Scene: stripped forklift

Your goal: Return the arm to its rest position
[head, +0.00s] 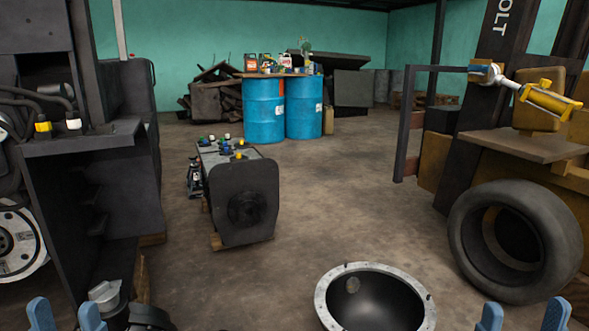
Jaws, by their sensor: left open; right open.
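My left gripper (66,315) shows at the bottom left edge of the head view. Only its two blue fingertips are visible; they are apart with nothing between them. My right gripper (523,315) shows at the bottom right edge. Its two blue fingertips are also apart and empty. The rest of both arms is outside the picture.
A round metal bowl (375,305) with a flanged rim is at the bottom, between the grippers. A tire (462,235) stands at right, a dark machine (105,170) at left. A black unit (245,205) and blue barrels (263,108) stand further back. Mid-floor is open.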

